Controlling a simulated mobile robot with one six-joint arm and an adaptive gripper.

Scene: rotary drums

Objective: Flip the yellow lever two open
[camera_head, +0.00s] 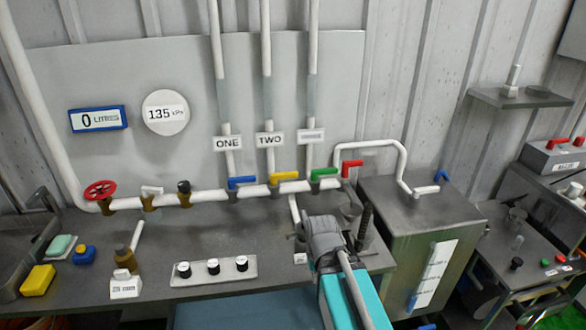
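The yellow lever (284,177) is on the white horizontal pipe, below the sign reading TWO (270,139). It lies roughly along the pipe, its handle pointing right. My gripper (298,238) is in front of the pipe, below and slightly right of the yellow lever, apart from it in the picture. My grey wrist and teal arm come up from the bottom edge and hide much of the gripper. I cannot see whether its fingers are open or shut, and I see nothing held in it.
A blue lever (242,182) is left of the yellow one; a green lever (323,172) and a red lever (352,164) are right. A panel with several black knobs (213,268) lies on the grey counter. A metal cabinet (386,225) stands right of my arm.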

